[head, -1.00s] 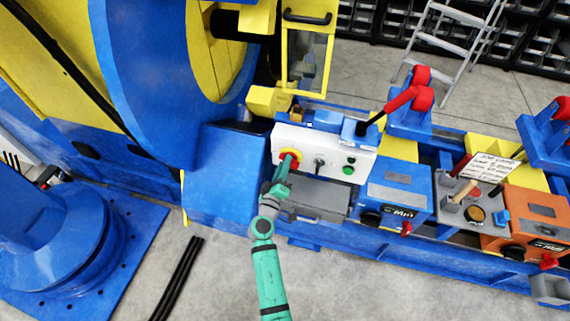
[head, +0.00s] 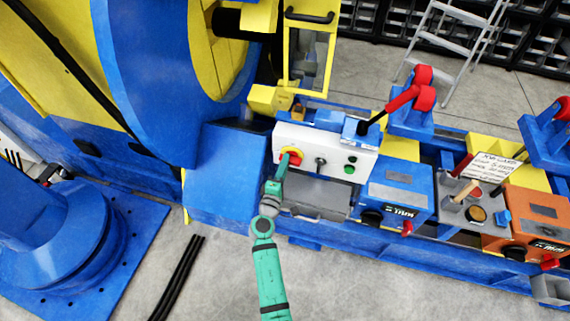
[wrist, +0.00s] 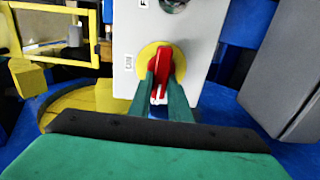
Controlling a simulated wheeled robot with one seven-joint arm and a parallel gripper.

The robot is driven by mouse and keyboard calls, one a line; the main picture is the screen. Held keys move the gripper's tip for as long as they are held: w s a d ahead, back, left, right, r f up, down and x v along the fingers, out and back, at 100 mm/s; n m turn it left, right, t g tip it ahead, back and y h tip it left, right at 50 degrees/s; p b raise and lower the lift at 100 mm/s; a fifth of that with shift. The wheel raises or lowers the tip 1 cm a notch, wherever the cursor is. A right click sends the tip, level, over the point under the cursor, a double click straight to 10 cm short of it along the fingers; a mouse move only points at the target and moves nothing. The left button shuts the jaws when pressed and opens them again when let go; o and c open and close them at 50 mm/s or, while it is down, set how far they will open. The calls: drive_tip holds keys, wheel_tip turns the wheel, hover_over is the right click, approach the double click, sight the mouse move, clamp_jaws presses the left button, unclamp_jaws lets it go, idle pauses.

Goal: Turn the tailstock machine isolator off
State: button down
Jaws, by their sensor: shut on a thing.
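The isolator is a red handle (wrist: 163,62) on a round yellow plate (wrist: 147,52), mounted on a white panel (wrist: 129,18). In the head view the red handle (head: 294,157) is at the left of the white panel (head: 338,141). My gripper (wrist: 163,86) is shut on the red handle, one green finger on each side of it. In the wrist view the handle stands upright between the fingers, in line with them. In the head view my gripper (head: 283,165) comes up to the handle from below and partly covers it. The isolator's position markings are not readable.
Right of the isolator on the same panel are a dark selector switch (head: 320,162) and green buttons (head: 349,168). A grey box (head: 316,195) sits just below the panel. A red lever (head: 401,99) rises behind its right end. The floor in front is open.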

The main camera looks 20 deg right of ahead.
drive_tip(key=shift+s+d+f, duration=0.1)
drive_tip(key=shift+f, duration=0.05)
drive_tip(key=c, duration=1.6)
unclamp_jaws()
drive_tip(key=shift+c, duration=0.2)
drive_tip(key=v, duration=1.1)
